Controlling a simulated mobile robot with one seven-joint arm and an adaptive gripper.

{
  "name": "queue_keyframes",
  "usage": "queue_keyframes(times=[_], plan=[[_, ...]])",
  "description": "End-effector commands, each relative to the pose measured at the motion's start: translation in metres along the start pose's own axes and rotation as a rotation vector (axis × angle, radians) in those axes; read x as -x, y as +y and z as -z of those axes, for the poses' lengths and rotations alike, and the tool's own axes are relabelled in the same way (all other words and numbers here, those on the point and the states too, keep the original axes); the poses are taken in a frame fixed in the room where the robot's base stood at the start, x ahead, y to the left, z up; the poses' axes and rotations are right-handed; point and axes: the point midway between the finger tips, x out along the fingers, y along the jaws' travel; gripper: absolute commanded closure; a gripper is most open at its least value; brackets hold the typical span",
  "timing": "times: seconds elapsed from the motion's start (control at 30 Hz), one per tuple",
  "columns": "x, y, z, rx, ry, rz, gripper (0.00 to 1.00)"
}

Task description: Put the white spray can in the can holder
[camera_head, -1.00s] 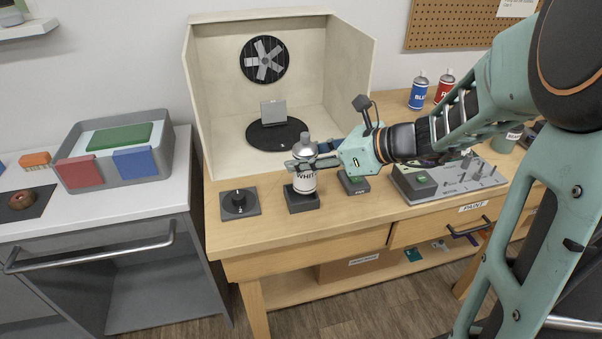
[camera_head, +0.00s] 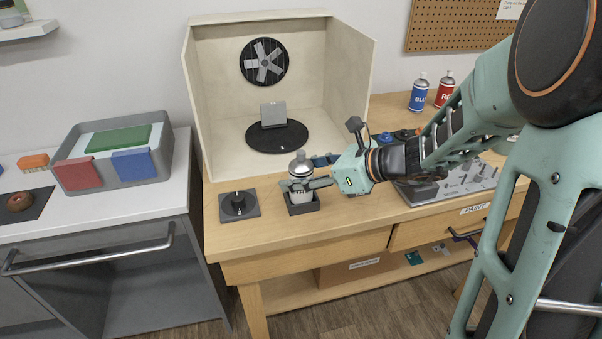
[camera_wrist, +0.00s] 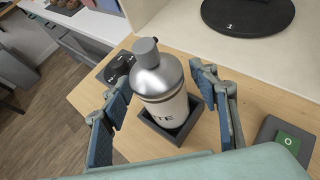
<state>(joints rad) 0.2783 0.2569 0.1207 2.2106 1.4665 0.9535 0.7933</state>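The white spray can (camera_head: 302,190) has a silver top and grey cap, and stands upright with its base inside the black square can holder (camera_head: 303,208) on the wooden bench. In the wrist view the can (camera_wrist: 168,115) sits within the walls of the holder (camera_wrist: 150,135), its lettering partly showing. My gripper (camera_head: 307,174) is around the can from the right. In the wrist view my gripper (camera_wrist: 162,98) has one finger on each side of the can, with a visible gap on both sides, so it is open.
A dial box (camera_head: 239,205) is left of the holder. The spray booth (camera_head: 225,120) with its turntable (camera_head: 295,138) stands behind. A green-button box (camera_wrist: 285,143) is close on the right. Blue (camera_head: 418,93) and red (camera_head: 444,88) cans stand at the back right.

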Motion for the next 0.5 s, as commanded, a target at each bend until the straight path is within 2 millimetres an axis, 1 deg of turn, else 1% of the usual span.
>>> queue_keyframes(times=[0.17, 0.3, 0.37, 0.47, 0.5], plan=[[0.0, 0.0, 0.0, 0.0, 0.0, 0.0, 0.45], [0.003, 0.0, -0.005, 0.001, 0.0, 0.0, 0.45], [0.011, -0.002, -0.004, 0.001, 0.0, 0.004, 0.45], [0.03, -0.002, -0.004, 0.001, 0.0, 0.006, 0.45], [0.039, -0.002, -0.005, 0.0, 0.0, 0.006, 0.45]])
